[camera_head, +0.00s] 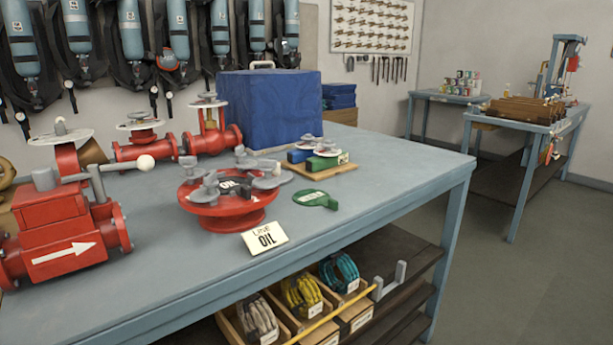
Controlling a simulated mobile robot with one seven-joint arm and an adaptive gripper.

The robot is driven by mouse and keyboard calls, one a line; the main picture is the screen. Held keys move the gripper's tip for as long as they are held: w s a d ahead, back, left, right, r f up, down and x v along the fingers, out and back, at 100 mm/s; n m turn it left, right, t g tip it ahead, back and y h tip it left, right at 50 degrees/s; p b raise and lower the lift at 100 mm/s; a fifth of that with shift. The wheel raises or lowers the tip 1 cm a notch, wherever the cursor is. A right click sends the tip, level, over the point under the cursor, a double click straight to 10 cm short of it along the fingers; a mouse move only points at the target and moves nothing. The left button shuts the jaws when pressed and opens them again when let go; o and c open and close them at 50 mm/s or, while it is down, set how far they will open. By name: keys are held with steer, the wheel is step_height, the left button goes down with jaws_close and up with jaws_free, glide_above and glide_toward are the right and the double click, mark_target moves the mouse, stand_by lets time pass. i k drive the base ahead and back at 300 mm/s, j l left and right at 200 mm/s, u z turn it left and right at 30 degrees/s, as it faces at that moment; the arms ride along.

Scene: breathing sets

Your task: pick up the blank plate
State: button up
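A flat green paddle-shaped plate (316,199) with a round disc and a short tab lies on the blue-grey workbench (390,185); by its shape it looks like the blank plate. White marking on it is too small to read. It lies apart from the things around it, right of a red round flange (222,212) with grey clamps and a dark piece marked OIL on top. A cream card reading LINE OIL (265,239) stands in front of the flange. My gripper is not in view.
Red valves (62,232) fill the bench's left side. A blue box (268,108) stands behind. A wooden board (322,170) with coloured blocks sits just behind the green plate. The bench right of it is clear. Bins of coiled cords (303,297) sit on the shelf below.

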mark_target(286, 178)
steer(key=i+l+u, duration=0.1)
steer(key=l, duration=0.4)
steer(key=i+l+u, duration=0.1)
steer(key=i+l, duration=0.15)
steer(key=l, duration=0.25)
steer(key=i+l+u, duration=0.1)
steer(key=l, duration=0.4)
steer(key=i+l+u, duration=0.1)
steer(key=l, duration=0.4)
steer(key=i+l+u, duration=0.1)
steer(key=l, duration=0.45)
steer(key=i+l+u, duration=0.1)
steer(key=l, duration=0.45)
steer(key=i+j, duration=0.3)
steer(key=j, duration=0.2)
